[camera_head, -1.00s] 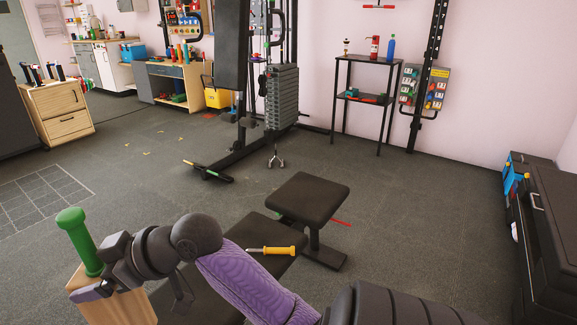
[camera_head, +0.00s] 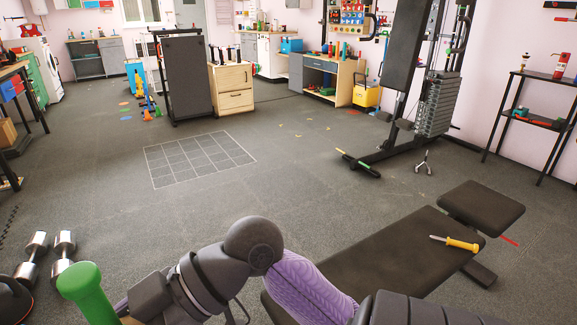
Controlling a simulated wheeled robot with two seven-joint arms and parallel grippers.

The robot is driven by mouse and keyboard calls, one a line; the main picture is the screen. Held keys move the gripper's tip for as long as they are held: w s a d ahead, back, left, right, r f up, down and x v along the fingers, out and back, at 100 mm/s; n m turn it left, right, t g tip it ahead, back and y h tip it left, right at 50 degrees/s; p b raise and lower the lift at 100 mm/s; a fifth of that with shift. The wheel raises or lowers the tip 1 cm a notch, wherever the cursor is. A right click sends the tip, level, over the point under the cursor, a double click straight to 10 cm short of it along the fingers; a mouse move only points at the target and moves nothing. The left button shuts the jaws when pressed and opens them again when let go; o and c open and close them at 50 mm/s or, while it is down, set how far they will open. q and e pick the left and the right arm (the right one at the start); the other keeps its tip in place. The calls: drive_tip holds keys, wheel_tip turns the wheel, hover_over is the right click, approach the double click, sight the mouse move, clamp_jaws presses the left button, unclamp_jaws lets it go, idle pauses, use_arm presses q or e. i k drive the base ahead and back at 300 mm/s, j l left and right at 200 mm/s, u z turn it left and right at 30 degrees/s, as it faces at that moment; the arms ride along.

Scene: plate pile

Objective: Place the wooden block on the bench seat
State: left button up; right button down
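The wooden block (camera_head: 128,320) shows only as a sliver at the bottom edge, beside a green knobbed handle (camera_head: 85,290) that stands up from it. My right gripper (camera_head: 122,308) is shut on the block; its fingertips are mostly cut off by the frame. The black bench has a long pad (camera_head: 380,258) at lower right, partly hidden behind my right arm, and a smaller pad (camera_head: 482,208) at its far end. The block is left of the bench, apart from it. My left gripper is not in view.
A yellow-handled screwdriver (camera_head: 456,243) lies on the long pad. Dumbbells (camera_head: 48,258) are on the floor at lower left. A weight machine (camera_head: 400,110) stands behind the bench, and a black shelf (camera_head: 530,122) at right. The floor around the marked grid (camera_head: 200,158) is clear.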

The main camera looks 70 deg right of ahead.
sight(477, 197)
drive_tip(key=i+z, duration=0.3)
drive_tip(key=i, duration=0.2)
drive_tip(key=i+j+z, duration=0.25)
drive_tip(key=i, duration=0.25)
drive_tip(key=i+j+z, duration=0.1)
drive_tip(key=i+z, duration=0.2)
drive_tip(key=i, duration=0.15)
drive_tip(key=i+l+z, duration=0.15)
drive_tip(key=i+z, duration=0.75)
drive_tip(key=i+j+z, duration=0.2)
drive_tip(key=i+z, duration=0.25)
drive_tip(key=i+l+z, duration=0.15)
drive_tip(key=i+z, duration=0.75)
drive_tip(key=i+j+z, duration=0.3)
drive_tip(key=i+z, duration=0.15)
drive_tip(key=i, duration=0.15)
drive_tip(key=i+l+z, duration=0.2)
drive_tip(key=i+z, duration=1.2)
drive_tip(key=i+l+u, duration=0.1)
drive_tip(key=i+l, duration=0.6)
drive_tip(key=l, duration=0.15)
